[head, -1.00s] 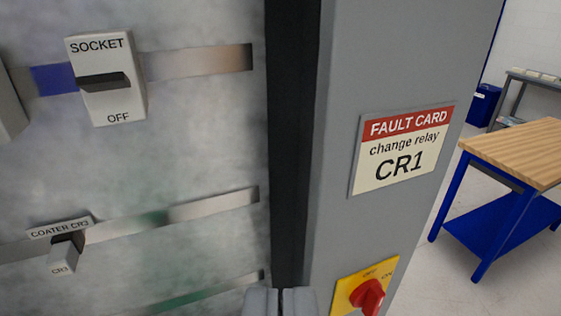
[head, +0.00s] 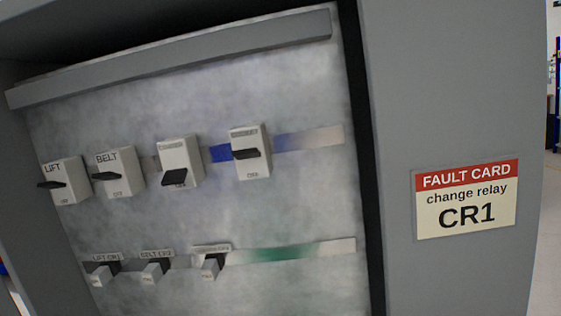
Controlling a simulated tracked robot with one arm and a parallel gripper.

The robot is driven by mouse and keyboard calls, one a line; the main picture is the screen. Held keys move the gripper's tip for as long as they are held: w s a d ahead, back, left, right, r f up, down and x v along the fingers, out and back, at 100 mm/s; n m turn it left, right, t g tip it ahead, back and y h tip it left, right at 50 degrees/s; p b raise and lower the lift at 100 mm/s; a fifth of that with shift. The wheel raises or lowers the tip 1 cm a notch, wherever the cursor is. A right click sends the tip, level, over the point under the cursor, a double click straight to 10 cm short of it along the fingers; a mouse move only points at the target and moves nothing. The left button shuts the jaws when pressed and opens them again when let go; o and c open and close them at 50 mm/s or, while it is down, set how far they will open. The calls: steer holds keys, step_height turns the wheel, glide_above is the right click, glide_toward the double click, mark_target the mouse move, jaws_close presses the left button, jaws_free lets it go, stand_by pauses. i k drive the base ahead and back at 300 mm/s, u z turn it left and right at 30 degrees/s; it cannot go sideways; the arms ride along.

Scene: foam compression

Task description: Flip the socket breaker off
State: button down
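The socket breaker (head: 251,165) is the rightmost white block in the upper row of the cabinet. Its label is blurred now, but it read SOCKET on top and OFF below in the earlier view. Its dark lever (head: 246,154) sticks out near mid-height, level with the middle of the block. Nothing touches it. My gripper is outside the present view.
Left of it are a breaker with a lower-tilted lever (head: 174,177), the BELT breaker (head: 121,180) and the LIFT breaker (head: 68,187). Several relays (head: 210,268) sit below. A grey cabinet side with a fault card reading CR1 (head: 466,200) stands right.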

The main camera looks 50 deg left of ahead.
mark_target(251, 152)
steer(key=z, duration=0.25)
steer(key=k, duration=1.05)
steer(key=u, duration=0.6)
steer(key=i, duration=1)
steer(key=z, duration=0.05)
